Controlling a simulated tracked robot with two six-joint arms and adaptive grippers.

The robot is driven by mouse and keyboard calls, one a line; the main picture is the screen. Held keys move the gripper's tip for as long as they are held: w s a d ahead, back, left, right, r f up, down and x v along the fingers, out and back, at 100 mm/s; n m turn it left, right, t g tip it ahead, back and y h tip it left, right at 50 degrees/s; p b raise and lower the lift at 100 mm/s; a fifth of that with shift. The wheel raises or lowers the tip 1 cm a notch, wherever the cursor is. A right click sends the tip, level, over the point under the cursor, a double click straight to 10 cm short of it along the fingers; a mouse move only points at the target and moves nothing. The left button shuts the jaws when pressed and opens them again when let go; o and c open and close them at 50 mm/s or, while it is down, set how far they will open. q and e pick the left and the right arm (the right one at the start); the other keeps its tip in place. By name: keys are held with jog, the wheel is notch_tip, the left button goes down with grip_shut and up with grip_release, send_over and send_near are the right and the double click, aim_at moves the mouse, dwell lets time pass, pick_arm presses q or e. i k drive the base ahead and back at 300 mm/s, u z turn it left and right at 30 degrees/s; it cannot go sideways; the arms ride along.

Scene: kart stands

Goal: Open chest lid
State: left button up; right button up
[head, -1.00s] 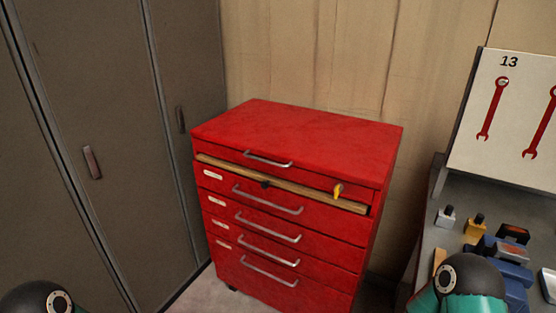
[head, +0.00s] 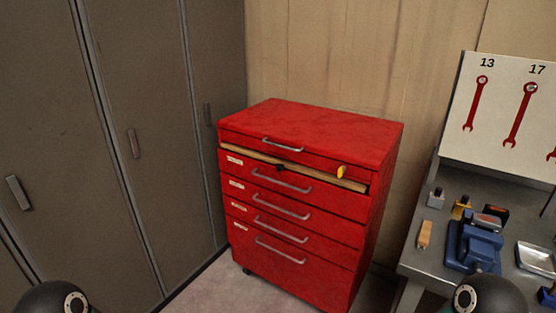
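The red tool chest (head: 300,215) stands against the wood-panelled wall in the middle of the head view. Its lid (head: 315,125) lies flat and closed on top, with a metal handle (head: 282,145) on the front face just below the top surface. A wooden strip (head: 300,168) runs across the front under that handle, with a yellow item (head: 342,171) near its right end. Several drawers with metal handles are below and look shut. Only dark rounded parts of my arms show at the bottom corners; neither gripper is in view.
Grey lockers (head: 150,150) line the left side, close to the chest. A workbench (head: 415,262) at the right carries a blue vise (head: 478,245), a metal tray (head: 537,257) and small items. A wrench board (head: 510,105) stands behind it. Some floor (head: 215,290) is clear before the chest.

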aim_at(365, 141)
jog(key=z, duration=0.05)
jog(key=k, duration=0.55)
jog(key=u, duration=0.6)
jog(key=i, duration=1.95)
jog(key=z, duration=0.05)
